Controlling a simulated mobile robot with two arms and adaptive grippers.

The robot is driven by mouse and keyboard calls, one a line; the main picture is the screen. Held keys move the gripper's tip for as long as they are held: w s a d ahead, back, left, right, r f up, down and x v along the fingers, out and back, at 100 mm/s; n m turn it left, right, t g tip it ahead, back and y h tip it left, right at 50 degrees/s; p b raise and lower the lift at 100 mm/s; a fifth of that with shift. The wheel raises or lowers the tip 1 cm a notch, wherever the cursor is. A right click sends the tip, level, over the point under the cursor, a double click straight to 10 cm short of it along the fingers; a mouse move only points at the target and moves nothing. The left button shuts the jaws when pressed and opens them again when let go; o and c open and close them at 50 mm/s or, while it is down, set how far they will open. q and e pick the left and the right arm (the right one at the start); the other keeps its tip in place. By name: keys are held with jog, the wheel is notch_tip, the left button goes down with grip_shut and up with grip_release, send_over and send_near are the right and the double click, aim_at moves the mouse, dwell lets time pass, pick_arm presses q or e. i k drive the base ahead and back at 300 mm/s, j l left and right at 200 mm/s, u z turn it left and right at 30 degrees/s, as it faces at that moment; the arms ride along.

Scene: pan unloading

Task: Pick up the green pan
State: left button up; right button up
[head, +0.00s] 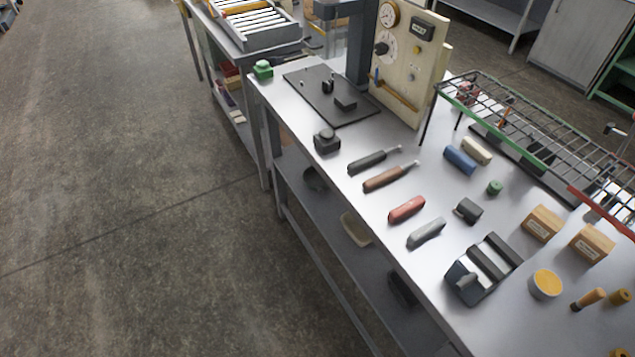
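I see no green pan that I can make out in the head view. The green things on the workbench (350,207) are a small block-like object (263,69) at its far left corner and a small cylinder (495,187) near the middle. Neither looks like a pan. Neither of my grippers is in view.
The bench holds several hand tools, a dark vise (482,268), two cardboard boxes (542,223), a yellow-topped tin (545,284) and a wire rack (545,125). A gauge panel (410,62) stands at the back. The floor at left is clear.

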aim_at(314, 181)
jog(key=i+j+z, duration=0.1)
jog(key=i+j, duration=0.15)
jog(key=i+j+z, duration=0.1)
jog(key=i+j, duration=0.15)
jog(key=j, duration=0.25)
jog(key=i+j+z, duration=0.1)
jog(key=i+j, duration=0.15)
jog(key=i+j+z, duration=0.15)
jog(key=j, duration=0.4)
